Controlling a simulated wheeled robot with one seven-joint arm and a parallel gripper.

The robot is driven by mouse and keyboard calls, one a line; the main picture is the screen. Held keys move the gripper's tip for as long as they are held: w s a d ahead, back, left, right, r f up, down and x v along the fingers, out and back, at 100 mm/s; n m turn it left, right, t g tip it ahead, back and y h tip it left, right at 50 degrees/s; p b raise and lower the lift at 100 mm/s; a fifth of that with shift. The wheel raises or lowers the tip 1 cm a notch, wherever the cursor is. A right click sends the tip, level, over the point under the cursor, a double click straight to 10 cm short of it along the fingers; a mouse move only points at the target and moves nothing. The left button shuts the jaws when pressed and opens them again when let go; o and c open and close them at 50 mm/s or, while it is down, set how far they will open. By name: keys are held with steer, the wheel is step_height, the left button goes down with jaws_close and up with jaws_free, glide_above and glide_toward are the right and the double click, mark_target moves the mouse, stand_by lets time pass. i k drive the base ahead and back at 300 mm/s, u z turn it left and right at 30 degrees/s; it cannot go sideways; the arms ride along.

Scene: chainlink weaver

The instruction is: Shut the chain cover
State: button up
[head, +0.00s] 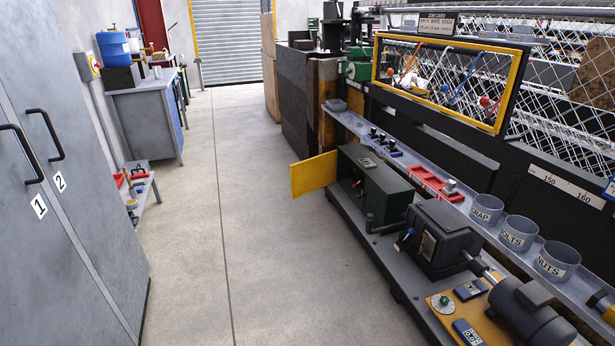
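A yellow panel (314,174), which looks like the chain cover, stands swung out from the left end of a dark green box (384,200) on the machine's low bed. It sticks out over the walkway side, and the box's near side is open and dark inside. No label on the panel can be read, so I cannot be sure it is the chain cover. My gripper and arm are not in view.
Clear concrete floor (259,240) runs left of the machine. Grey lockers (75,200) stand at the left. A black gearbox (438,238) and a motor (525,310) sit nearer on the bed. Three labelled cups, one marked BOLTS (518,234), stand on the shelf behind.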

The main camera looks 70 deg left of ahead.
mark_target(313, 174)
steer(key=u, duration=0.05)
steer(key=k, duration=0.2)
steer(key=u, duration=2.9)
steer(key=i, duration=4.6)
